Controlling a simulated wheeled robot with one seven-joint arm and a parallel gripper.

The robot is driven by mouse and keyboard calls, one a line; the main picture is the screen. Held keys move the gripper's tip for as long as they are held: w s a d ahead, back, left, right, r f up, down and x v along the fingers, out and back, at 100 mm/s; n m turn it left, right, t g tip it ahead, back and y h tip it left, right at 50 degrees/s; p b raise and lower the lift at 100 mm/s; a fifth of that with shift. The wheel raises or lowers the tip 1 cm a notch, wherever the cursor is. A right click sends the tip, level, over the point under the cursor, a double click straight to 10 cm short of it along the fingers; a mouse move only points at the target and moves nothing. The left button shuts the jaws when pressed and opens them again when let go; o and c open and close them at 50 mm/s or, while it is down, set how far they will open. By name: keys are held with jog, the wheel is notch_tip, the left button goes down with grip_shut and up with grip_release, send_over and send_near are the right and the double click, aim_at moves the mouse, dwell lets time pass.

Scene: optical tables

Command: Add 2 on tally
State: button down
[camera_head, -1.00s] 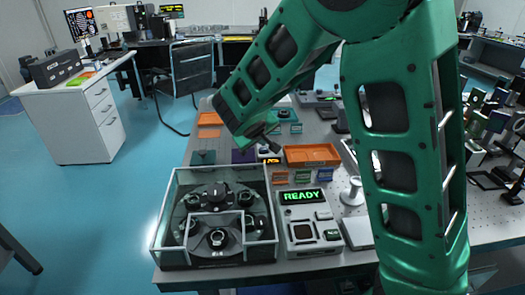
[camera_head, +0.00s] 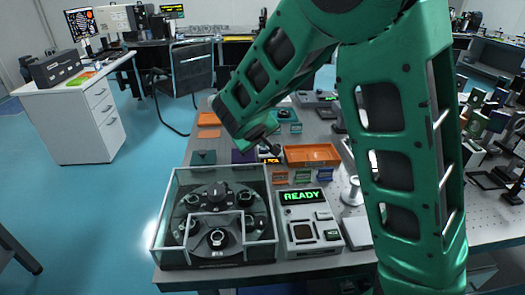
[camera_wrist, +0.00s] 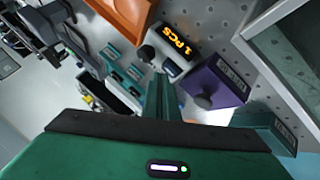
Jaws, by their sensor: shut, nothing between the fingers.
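The tally counter (camera_wrist: 170,66) is a small pale box with a black display reading "1 PCS" in orange digits. A dark round button (camera_wrist: 147,53) sits at its left end in the wrist view. In the head view the tally (camera_head: 268,155) stands behind the glass-walled case, partly hidden by my gripper. My gripper (camera_wrist: 165,92) is shut and empty, its fingers pointing toward the tally. In the head view my gripper (camera_head: 274,147) is just above the tally. I cannot tell whether the fingertips touch it.
A purple box (camera_wrist: 214,86) with a dark knob stands beside the tally, with a teal box (camera_wrist: 268,128) beyond it. An orange tray (camera_head: 312,155) lies right of the tally. The glass-walled case (camera_head: 170,215) and a device reading "READY" (camera_head: 304,232) stand in front.

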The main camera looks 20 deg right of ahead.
jog(key=shift+f, duration=0.4)
dwell(0.4)
jog(key=shift+r, duration=0.85)
notch_tip(320, 180, up, 5)
dwell(0.8)
jog(key=shift+d, duration=0.1)
dwell(0.4)
